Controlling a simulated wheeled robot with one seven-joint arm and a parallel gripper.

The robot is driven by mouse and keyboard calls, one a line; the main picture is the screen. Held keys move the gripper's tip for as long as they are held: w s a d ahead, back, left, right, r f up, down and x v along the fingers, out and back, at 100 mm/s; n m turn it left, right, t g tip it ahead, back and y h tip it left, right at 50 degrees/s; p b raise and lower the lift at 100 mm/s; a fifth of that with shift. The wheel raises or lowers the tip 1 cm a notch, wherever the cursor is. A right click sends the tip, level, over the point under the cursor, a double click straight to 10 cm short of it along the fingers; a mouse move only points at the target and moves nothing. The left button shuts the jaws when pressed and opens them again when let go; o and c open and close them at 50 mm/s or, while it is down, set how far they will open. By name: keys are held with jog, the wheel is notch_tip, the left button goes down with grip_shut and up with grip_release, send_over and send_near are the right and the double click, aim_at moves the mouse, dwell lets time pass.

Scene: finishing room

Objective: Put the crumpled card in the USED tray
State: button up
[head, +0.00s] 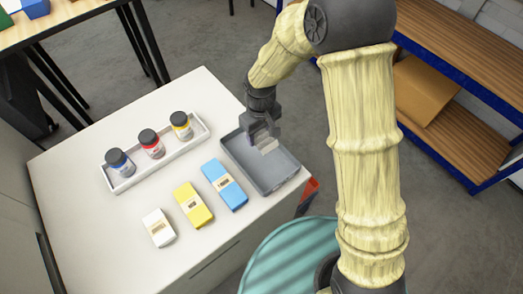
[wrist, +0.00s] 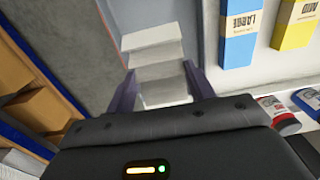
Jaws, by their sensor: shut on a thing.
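The crumpled card (head: 268,146) is a small pale, folded piece held at the tip of my gripper (head: 264,138). In the wrist view the card (wrist: 152,50) shows creased, with a white face and greyer folds, between the two fingers of my gripper (wrist: 163,88). My gripper is shut on it. The grey shallow tray (head: 268,178) lies on the white cabinet top, and the card appears over its inside in the head view. I cannot tell whether the card touches the tray floor. No USED lettering is readable on the tray.
Blue (head: 224,185), yellow (head: 193,204) and white (head: 158,228) boxes lie left of the tray on the cabinet top (head: 95,215). A white holder (head: 125,183) with three capped jars stands behind them. A wooden shelf (head: 470,135) with a cardboard box (head: 425,90) is at right.

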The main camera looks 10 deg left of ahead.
jog(key=shift+w+a+f, duration=0.15)
jog(key=shift+a+f, duration=0.05)
jog(key=shift+f, duration=0.45)
jog(key=shift+w, duration=0.3)
jog(key=shift+s+a+r, duration=0.1)
jog(key=shift+s, duration=0.3)
jog(key=shift+s+f, duration=0.2)
send_over(259, 158)
jog(key=shift+w+f+p, duration=0.1)
jog(key=shift+f+p, duration=0.2)
jog(key=shift+f, duration=2.4)
jog(key=shift+a+f, duration=0.1)
jog(key=shift+f, duration=2.05)
